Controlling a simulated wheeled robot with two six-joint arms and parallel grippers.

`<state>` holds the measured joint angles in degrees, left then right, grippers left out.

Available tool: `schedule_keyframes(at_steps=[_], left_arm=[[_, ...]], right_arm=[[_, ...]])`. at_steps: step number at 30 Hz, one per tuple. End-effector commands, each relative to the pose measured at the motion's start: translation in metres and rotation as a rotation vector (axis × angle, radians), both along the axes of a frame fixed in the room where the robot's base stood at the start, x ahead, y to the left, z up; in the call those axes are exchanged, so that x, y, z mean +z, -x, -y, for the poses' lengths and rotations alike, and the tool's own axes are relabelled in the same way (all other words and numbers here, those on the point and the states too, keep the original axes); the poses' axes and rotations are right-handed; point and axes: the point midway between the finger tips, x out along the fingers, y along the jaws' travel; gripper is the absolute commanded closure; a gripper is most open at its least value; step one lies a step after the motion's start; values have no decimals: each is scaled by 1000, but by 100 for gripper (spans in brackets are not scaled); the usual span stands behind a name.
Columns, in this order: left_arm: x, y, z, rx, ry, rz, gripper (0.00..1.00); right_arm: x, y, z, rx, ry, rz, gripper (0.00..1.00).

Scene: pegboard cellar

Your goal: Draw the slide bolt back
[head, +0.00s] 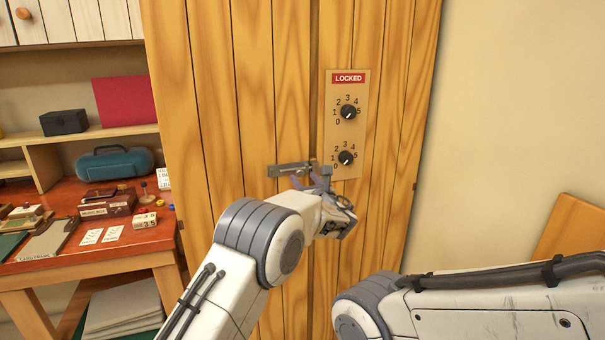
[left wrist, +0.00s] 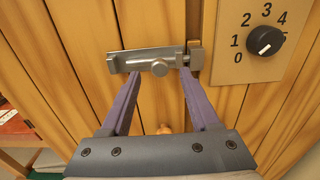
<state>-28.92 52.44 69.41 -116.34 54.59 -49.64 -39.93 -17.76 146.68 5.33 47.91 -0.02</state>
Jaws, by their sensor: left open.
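The slide bolt (head: 289,169) is a grey metal bar in a housing on the wooden door, just left of the dial plate. In the left wrist view the bolt (left wrist: 138,58) has a round knob (left wrist: 160,68) at its middle, and its right end meets a small metal keeper (left wrist: 195,56) by the door seam. My left gripper (left wrist: 159,77) is open, with one purple-grey finger on each side of the knob. Whether the fingers touch it I cannot tell. In the head view my left gripper (head: 314,181) partly covers the bolt's right end. My right gripper is out of view.
A plate (head: 335,135) carries a red LOCKED sign (head: 348,78) and two numbered dials (head: 348,112). A cluttered red-topped workbench (head: 85,262) stands left of the door. My right arm crosses the lower right. Bare wall fills the right side.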

Motion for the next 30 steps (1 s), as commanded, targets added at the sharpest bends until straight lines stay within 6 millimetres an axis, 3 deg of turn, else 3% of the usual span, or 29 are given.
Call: schedule_keyframes(at_steps=[6,17,21,22,30], left_arm=[[0,-19,-6,0,1,-1,38],[-1,-23,-7,0,2,-2,38],[0,-23,-7,0,1,-1,91],[0,-23,-7,0,1,-1,100],[0,-22,-7,0,1,-1,100]], right_arm=[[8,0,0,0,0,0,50],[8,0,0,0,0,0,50],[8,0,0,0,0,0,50],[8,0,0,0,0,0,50],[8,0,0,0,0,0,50]])
